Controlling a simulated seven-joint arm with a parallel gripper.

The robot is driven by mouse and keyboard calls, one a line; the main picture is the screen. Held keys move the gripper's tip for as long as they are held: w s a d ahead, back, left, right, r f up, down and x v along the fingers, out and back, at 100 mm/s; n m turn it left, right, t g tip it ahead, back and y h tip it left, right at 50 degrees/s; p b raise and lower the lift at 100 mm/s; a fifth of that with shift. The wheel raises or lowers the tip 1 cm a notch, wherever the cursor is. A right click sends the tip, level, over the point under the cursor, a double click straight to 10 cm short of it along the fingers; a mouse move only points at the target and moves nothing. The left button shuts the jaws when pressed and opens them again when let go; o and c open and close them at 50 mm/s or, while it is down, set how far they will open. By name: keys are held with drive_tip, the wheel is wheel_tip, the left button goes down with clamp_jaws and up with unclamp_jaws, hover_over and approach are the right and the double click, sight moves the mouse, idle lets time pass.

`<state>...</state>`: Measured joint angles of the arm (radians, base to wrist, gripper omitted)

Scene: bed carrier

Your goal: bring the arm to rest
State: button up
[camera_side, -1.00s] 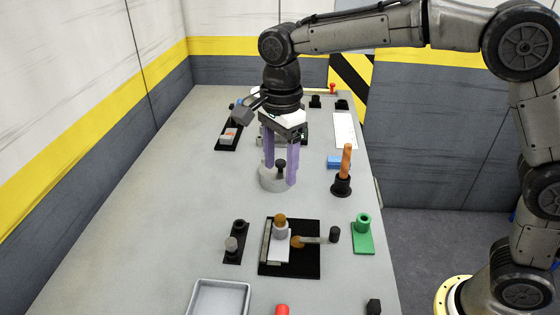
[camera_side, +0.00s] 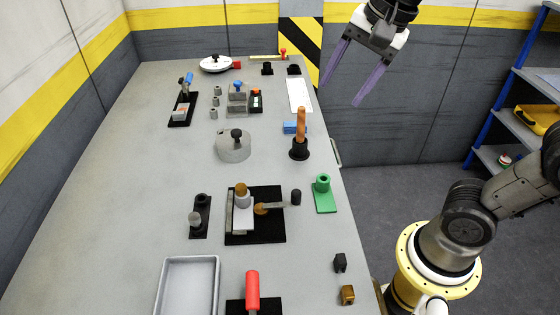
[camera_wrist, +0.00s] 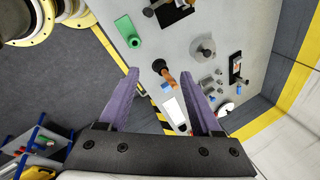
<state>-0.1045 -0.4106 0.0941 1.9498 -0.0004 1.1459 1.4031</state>
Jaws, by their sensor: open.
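My gripper (camera_side: 355,75) is at the upper right of the side view, raised clear of the table and beyond its right edge. Its two purple fingers are apart with nothing between them. In the wrist view the gripper (camera_wrist: 165,80) is also open and empty, with table items seen far below. The round grey piece with a black knob (camera_side: 233,147) stands on the table, well apart from the gripper. My arm's upper links are partly out of the side view.
The grey table (camera_side: 120,170) holds a black base plate (camera_side: 268,230), a green holder (camera_side: 325,195), an orange-handled tool in a black stand (camera_side: 300,135) and a grey tray (camera_side: 188,285). A blue-framed shelf (camera_side: 515,115) stands at the right. The table's left side is clear.

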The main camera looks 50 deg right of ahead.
drive_tip(key=s+d+f+n+t, duration=0.1)
drive_tip(key=s+d+f+n, duration=0.1)
drive_tip(key=s+f+n, duration=0.6)
drive_tip(key=shift+s+d+f+n, duration=0.4)
drive_tip(key=shift+s+n, duration=0.6)
drive_tip(key=shift+n, duration=2.4)
drive_tip(key=shift+r, duration=0.1)
drive_tip(key=shift+c, duration=0.2)
